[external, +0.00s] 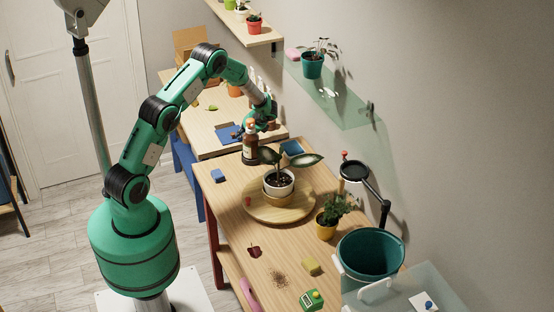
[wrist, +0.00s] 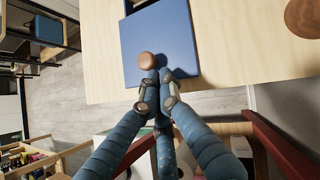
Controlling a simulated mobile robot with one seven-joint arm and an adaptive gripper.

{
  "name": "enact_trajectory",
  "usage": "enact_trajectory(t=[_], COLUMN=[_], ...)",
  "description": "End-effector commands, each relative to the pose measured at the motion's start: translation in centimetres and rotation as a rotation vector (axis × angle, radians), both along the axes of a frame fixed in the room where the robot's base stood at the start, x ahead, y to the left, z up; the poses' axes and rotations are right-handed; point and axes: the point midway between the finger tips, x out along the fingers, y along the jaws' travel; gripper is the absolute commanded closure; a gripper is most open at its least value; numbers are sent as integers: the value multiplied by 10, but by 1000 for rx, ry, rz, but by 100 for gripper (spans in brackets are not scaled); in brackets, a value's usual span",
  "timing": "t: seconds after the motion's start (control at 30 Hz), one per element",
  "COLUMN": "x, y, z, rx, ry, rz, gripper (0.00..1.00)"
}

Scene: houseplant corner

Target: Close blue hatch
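The blue hatch is a flat blue square panel (wrist: 140,38) with a round wooden knob (wrist: 147,60). In the external view the hatch (external: 226,133) lies on the top of the far wooden table, partly hidden by my gripper. My gripper (wrist: 159,76) has several jointed blue fingers whose tips come close together right beside the knob, over the panel. The tips look drawn together with nothing between them; whether they touch the knob I cannot tell. In the external view my gripper (external: 246,132) is low over the table beside the hatch.
A brown bottle (external: 250,145) stands close to my gripper. A potted plant (external: 279,184) stands on a round wooden board on the near table. A blue block (external: 218,176) and a blue sponge-like item (external: 291,148) lie nearby. A glass shelf (external: 335,97) is on the wall at right.

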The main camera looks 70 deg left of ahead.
Motion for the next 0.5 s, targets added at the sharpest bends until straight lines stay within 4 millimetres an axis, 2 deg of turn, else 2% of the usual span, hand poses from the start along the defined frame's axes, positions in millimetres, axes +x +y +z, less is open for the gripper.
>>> enact_trajectory(t=[0.17, 0.5], x=[0, -1], y=[7, 66], z=[1, 0], rx=[1, 0], ry=[-1, 0], rz=[2, 3], gripper=[100, 100])
